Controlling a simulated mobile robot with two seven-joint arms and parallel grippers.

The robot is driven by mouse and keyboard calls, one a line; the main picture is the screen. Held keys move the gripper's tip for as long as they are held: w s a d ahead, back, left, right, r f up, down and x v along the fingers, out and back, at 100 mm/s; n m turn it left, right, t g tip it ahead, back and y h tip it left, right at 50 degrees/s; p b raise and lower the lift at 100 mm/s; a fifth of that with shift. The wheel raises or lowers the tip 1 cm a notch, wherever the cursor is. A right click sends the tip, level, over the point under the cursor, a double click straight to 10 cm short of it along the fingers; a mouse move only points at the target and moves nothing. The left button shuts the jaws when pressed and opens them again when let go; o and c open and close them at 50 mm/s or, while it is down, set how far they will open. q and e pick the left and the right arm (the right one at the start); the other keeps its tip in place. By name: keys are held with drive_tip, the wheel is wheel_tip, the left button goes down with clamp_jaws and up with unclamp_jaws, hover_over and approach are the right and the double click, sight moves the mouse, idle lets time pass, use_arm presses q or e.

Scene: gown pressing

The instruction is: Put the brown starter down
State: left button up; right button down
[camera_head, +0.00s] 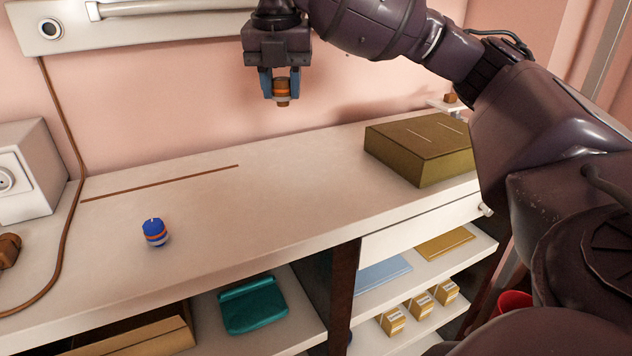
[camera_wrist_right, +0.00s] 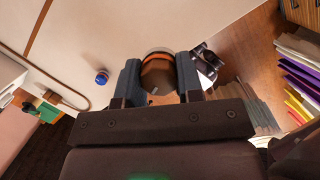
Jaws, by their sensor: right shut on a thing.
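The brown starter (camera_head: 282,91) has an orange band and hangs between the fingers of my right gripper (camera_head: 280,88), above the back of the white counter (camera_head: 255,215). In the right wrist view the starter (camera_wrist_right: 158,76) sits between the two blue-grey fingers (camera_wrist_right: 160,82), which are shut on it. It is held clear of the counter. A blue starter (camera_head: 155,232) with an orange band stands on the counter at left; it also shows in the right wrist view (camera_wrist_right: 102,77). My left gripper is not in view.
An olive box (camera_head: 420,148) with slots stands at the counter's right. A white socket box (camera_head: 25,172), a brown object (camera_head: 8,248) and a brown cord (camera_head: 70,150) are at left. Shelves below hold a teal item (camera_head: 253,303) and small boxes (camera_head: 392,321). The counter's middle is clear.

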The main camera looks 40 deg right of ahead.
drive_tip(key=b, duration=0.1)
hover_over(288, 201)
drive_tip(key=f, duration=1.4)
drive_tip(key=shift+s+a+f, duration=0.25)
drive_tip(key=shift+s+f, duration=0.1)
drive_tip(key=shift+s, duration=0.05)
drive_tip(key=shift+s+a+b+x, duration=0.1)
drive_tip(key=shift+b+x, duration=0.05)
drive_tip(key=shift+x, duration=0.6)
drive_tip(key=shift+s+a+b+x, duration=0.1)
drive_tip(key=shift+s+b+x, duration=0.05)
drive_tip(key=shift+x, duration=0.65)
drive_tip(key=shift+s+a+b+x, duration=0.1)
drive_tip(key=shift+b+x, duration=0.05)
drive_tip(key=shift+x, duration=0.6)
drive_tip(key=shift+f, duration=0.1)
drive_tip(key=c, duration=0.8)
unclamp_jaws()
drive_tip(key=shift+f, duration=0.1)
drive_tip(key=p+v, duration=0.1)
drive_tip(key=v, duration=1.1)
drive_tip(key=shift+w, duration=0.1)
